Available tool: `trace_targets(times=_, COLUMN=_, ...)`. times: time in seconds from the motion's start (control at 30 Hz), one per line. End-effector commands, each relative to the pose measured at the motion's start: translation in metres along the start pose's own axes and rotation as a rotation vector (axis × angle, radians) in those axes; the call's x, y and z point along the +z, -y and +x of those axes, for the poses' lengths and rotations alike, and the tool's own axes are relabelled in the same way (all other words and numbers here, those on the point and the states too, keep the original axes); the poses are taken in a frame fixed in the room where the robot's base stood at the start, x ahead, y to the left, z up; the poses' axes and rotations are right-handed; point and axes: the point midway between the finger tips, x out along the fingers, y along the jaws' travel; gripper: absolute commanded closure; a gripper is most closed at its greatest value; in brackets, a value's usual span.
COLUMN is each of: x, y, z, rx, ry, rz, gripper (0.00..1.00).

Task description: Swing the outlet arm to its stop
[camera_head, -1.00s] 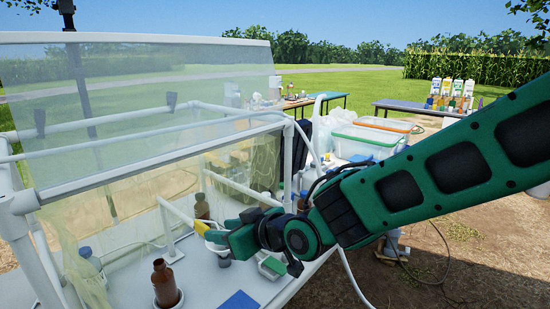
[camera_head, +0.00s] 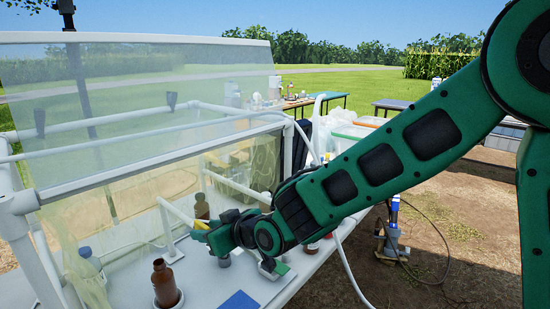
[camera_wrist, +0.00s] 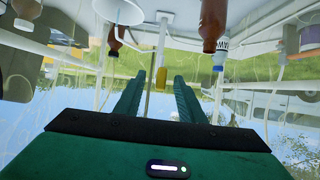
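The white outlet arm (camera_head: 177,213) runs from a white post on a small base plate in the hood, and a yellow piece (camera_head: 201,225) shows at its end. In the wrist view, which looks upside down, the yellow piece (camera_wrist: 161,77) lies between my fingertips with a visible gap on each side. My gripper (camera_wrist: 157,84) is open. In the head view my gripper (camera_head: 205,237) is at the arm's outer end, and its fingers partly hide that end. I cannot tell whether a finger touches the yellow piece.
A brown bottle (camera_head: 164,284) stands in a holder in front, and another brown bottle (camera_head: 202,206) stands behind my gripper. A blue pad (camera_head: 239,301) lies on the bench. The hood's clear panel (camera_head: 150,105) and white frame (camera_head: 289,150) are close to my arm.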

Motion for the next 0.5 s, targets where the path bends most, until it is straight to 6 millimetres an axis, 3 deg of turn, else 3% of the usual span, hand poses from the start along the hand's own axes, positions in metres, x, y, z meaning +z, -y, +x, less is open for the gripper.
trace_targets(times=0.03, x=0.000, y=0.000, z=0.000, rx=0.000, ry=0.000, rz=0.000, gripper=0.64)
trace_targets(times=0.2, x=0.000, y=0.000, z=0.000, rx=0.000, ry=0.000, rz=0.000, gripper=1.00)
trace_targets(times=0.5, x=0.001, y=-0.010, z=0.002, rx=-0.023, ry=0.006, rz=-0.009, gripper=1.00)
